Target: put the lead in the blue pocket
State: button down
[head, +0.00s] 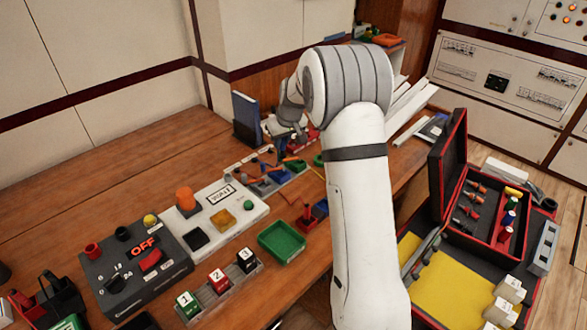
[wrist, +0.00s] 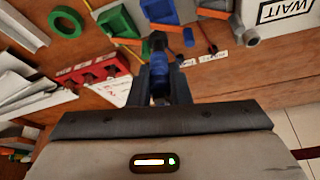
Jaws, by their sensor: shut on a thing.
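My gripper (head: 284,143) is at the back of the wooden bench in the head view. In the wrist view my gripper (wrist: 160,88) is shut on a slim blue and dark piece, taken as the lead (wrist: 158,87). It points away from the camera, and its far end is hard to make out. I cannot tell how high the lead is above the bench. My arm hides part of the bench in the head view.
A green tray (head: 282,241), a dark panel marked OFF (head: 135,262) and a white panel (head: 225,215) stand on the bench. A green ring (wrist: 68,22) and a red block (wrist: 95,72) lie left in the wrist view. An open red toolbox (head: 490,215) stands right.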

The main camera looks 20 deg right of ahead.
jog(key=s+d+m+h+b, duration=0.1)
jog(key=s+d+m+b, duration=0.2)
jog(key=s, duration=0.5)
jog(key=s+d+m+h+b, duration=0.1)
jog(key=s+d+b, duration=0.2)
jog(key=s+d, duration=0.4)
jog(key=shift+s+a+f+b, duration=0.15)
jog(key=shift+s+f, duration=0.05)
jog(key=shift+f, duration=1.5)
jog(key=shift+s+a+f+b, duration=0.1)
jog(key=shift+s+a+f, duration=0.15)
jog(key=shift+f, duration=1.4)
jog(key=shift+s+a+f+b, duration=0.1)
jog(key=shift+s+f+b, duration=0.1)
jog(key=shift+f, duration=1.5)
jog(key=c, duration=1.8)
grip_release()
jog(key=o, duration=0.5)
jog(key=shift+c, duration=0.2)
